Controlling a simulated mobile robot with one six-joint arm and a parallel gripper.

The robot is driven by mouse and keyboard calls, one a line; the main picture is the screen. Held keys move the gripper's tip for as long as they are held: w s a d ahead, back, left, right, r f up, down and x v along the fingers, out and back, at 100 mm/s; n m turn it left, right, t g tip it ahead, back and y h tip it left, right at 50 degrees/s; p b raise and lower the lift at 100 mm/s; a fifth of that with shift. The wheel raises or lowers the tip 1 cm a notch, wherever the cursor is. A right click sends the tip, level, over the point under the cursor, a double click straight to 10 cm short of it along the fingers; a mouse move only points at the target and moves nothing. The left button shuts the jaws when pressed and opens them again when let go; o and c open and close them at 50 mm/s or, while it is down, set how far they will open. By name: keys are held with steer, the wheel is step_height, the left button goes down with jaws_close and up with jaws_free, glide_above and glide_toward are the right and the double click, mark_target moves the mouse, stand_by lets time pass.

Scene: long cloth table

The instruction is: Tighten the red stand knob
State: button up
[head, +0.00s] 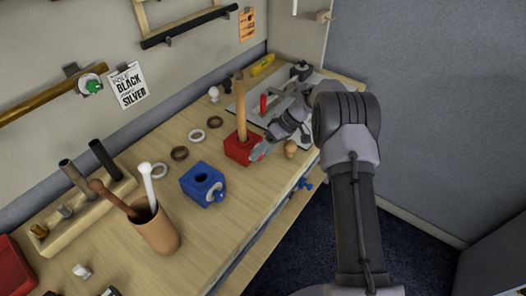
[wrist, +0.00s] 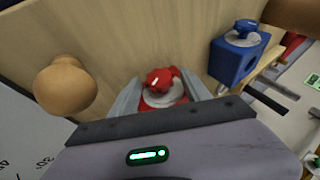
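The red stand (head: 238,150) is a red block on the bench with an upright wooden pole (head: 241,105) in it. Its red knob (wrist: 160,80) shows in the wrist view, with a small white mark and a pale round dial (wrist: 163,98) by it. In the head view the knob is hidden by my gripper (head: 260,151), which is at the block's right side. In the wrist view my gripper's two fingers stand apart, one on each side of the knob, with a gap visible on both sides. The gripper is open; I see no contact with the knob.
A blue block (head: 201,184) with a blue knob stands nearer on the bench. A wooden ball-topped piece (head: 291,148) is close to the right of my gripper, also in the wrist view (wrist: 65,86). Several rings lie behind. A brown cup (head: 155,232) holds tools at front left.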

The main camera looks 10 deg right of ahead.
steer(key=p+v, duration=0.5)
steer(key=v, duration=1.2)
steer(key=shift+d, duration=0.2)
steer(key=shift+r, duration=0.15)
